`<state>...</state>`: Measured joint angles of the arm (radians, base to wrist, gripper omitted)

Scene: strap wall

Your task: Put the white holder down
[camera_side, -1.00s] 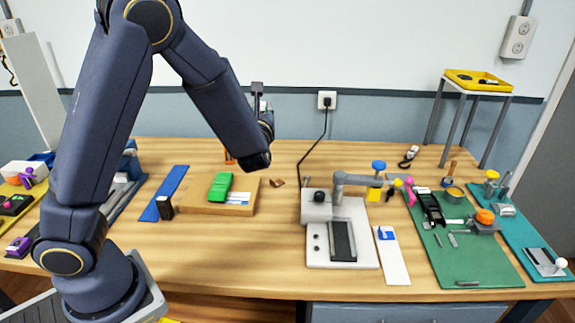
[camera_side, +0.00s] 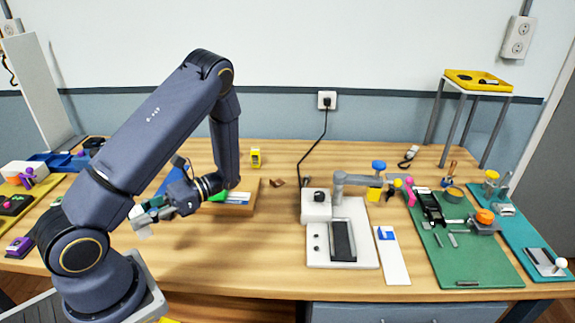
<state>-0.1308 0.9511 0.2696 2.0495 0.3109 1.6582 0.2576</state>
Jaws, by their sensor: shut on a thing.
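My gripper (camera_side: 147,212) is low over the left part of the bench, pointing left and down. It is shut on a small pale piece, which looks like the white holder (camera_side: 143,231), showing below the fingertips. The fingers and my wrist hide most of it. I cannot tell whether its underside touches the wood.
A wooden board (camera_side: 246,204) with a green block (camera_side: 217,196) lies behind my wrist. A blue strip (camera_side: 171,181) is partly hidden by my gripper. Trays crowd the far left. A white fixture (camera_side: 343,245) stands right of centre. The front middle bench is clear.

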